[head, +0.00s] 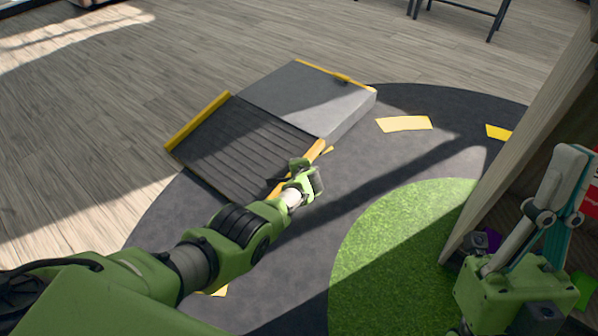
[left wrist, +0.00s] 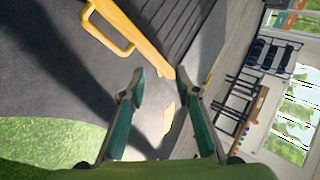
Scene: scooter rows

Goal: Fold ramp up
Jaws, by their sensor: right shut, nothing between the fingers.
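The ramp (head: 235,145) is a dark ribbed panel with yellow side rails. It lies low and slopes down to the left from a grey platform block (head: 295,90). In the left wrist view the near yellow rail (left wrist: 140,48) carries a loop handle (left wrist: 108,22). My left gripper (head: 310,178) is beside this near rail; its arm hides part of the rail in the head view. Its two fingers (left wrist: 160,78) are apart and nothing is between them, with the rail beyond the tips. My right gripper (head: 568,190) is shut and empty at the right edge, away from the ramp.
A dark floor mat (head: 400,160) with yellow patches and a green turf circle (head: 390,235) lies around the ramp. A slanted wooden panel (head: 525,140) stands close to my right gripper. Wooden floor at the left is clear. A dark rack (left wrist: 235,100) stands in the background.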

